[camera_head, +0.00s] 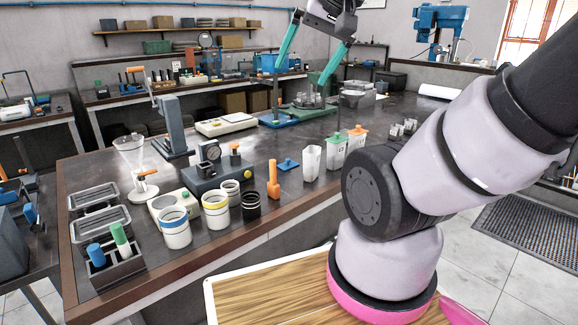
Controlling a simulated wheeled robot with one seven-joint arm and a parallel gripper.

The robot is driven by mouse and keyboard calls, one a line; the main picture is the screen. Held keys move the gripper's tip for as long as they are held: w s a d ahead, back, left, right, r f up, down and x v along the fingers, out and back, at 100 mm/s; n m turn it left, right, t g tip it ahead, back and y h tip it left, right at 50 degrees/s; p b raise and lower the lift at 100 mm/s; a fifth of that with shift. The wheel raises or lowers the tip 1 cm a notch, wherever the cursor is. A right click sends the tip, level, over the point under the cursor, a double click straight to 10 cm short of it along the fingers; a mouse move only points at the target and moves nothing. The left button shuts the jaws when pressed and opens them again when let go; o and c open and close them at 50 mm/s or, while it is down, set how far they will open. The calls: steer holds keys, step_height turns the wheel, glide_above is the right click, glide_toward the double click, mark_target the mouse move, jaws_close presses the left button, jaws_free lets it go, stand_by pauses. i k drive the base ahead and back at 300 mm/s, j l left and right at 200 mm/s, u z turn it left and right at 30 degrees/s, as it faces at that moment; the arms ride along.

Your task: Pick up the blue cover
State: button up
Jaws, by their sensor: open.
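The blue cover (288,164) lies flat on the dark table top, a small lid with a knob on top. It is just left of an open white container (311,163). My gripper (300,79) hangs at the top centre, with two long teal fingers spread wide apart and pointing down. It is open with nothing between the fingers. In the picture it is above the cover and appears farther back over the table, clear of the cover.
Two containers with a green lid (337,137) and an orange lid (357,131) stand right of the white one. A gauge device (215,170) and several jars are farther left. My arm hides the table's right front.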

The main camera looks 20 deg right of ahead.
mark_target(289, 164)
steer(key=i+l+u, duration=0.2)
steer(key=l, duration=0.15)
steer(key=i+l+u, duration=0.2)
steer(key=l, duration=0.15)
steer(key=l+u, duration=0.2)
steer(key=l, duration=0.15)
